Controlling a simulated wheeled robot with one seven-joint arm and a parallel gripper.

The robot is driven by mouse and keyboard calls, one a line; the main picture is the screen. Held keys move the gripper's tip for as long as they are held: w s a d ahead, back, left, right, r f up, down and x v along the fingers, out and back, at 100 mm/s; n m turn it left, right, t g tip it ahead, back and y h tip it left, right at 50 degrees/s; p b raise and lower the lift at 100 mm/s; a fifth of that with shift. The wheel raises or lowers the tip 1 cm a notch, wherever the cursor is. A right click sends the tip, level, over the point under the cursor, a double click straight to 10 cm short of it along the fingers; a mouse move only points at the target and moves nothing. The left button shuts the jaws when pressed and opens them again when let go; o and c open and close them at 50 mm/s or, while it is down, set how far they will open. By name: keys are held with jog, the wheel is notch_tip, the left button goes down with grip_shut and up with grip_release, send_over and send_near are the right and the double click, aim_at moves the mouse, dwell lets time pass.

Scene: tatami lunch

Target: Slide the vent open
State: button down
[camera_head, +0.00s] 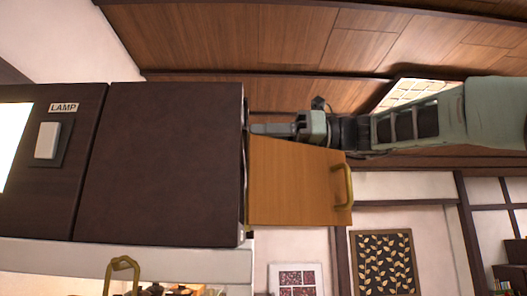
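I cannot make out a vent for certain in the head view. My gripper (256,129) reaches in from the right. Its fingertips are at the right edge of a dark brown cabinet (165,165), just above a light wooden panel (295,183) with a brass handle (344,187). The fingers show edge-on as one narrow bar, so their opening is hidden. I cannot tell whether they touch the cabinet. The cabinet's right face is turned away from view.
A lamp switch (48,141) under a LAMP label (63,107) is at the left. Another brass handle (122,264) is below the cabinet. The wooden panel juts out just below my gripper. A framed leaf picture (385,262) hangs on the wall behind.

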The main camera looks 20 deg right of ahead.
jog(key=c, duration=1.2)
grip_release()
jog(key=shift+r, duration=0.1)
notch_tip(320, 180, up, 10)
jog(key=shift+f+p, duration=0.1)
jog(key=shift+p, duration=0.5)
jog(key=shift+c, duration=0.2)
